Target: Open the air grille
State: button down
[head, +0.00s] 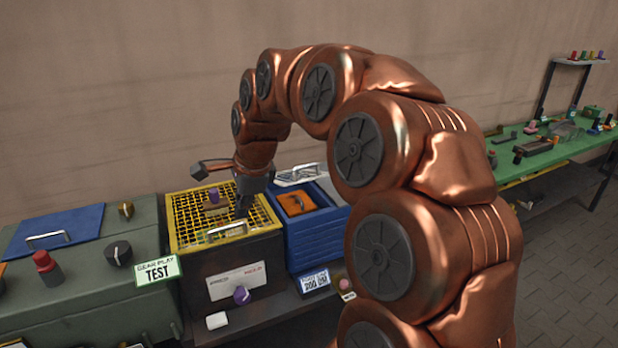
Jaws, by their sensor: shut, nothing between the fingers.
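A yellow mesh grille (182,224), which I take for the air grille, lies flat on top of a dark box (262,253). A pale bar handle (226,231) runs along its front edge. My gripper (243,211) points down over the right part of the grille, just behind the handle's right end. Its dark fingers are shut and empty. I cannot tell whether they touch the grille or the handle.
A purple knob (214,195) and a tan block stand on the grille. Right is a blue box (318,236) with an orange item inside; left is a green cabinet (85,290) with a blue lid (55,228). A green table (545,152) stands far right.

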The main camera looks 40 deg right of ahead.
jog(key=w+d+m+t+h+b, duration=0.15)
jog(key=w+d+m, duration=0.35)
jog(key=d+m, duration=0.55)
jog(key=m+t+h+b, duration=0.2)
jog(key=m, duration=0.6)
send_near(305, 177)
jog(key=shift+g, duration=0.25)
jog(key=p+x, duration=0.2)
jog(key=x, duration=0.2)
jog(key=shift+w+f, duration=0.15)
jog(key=shift+w, duration=0.15)
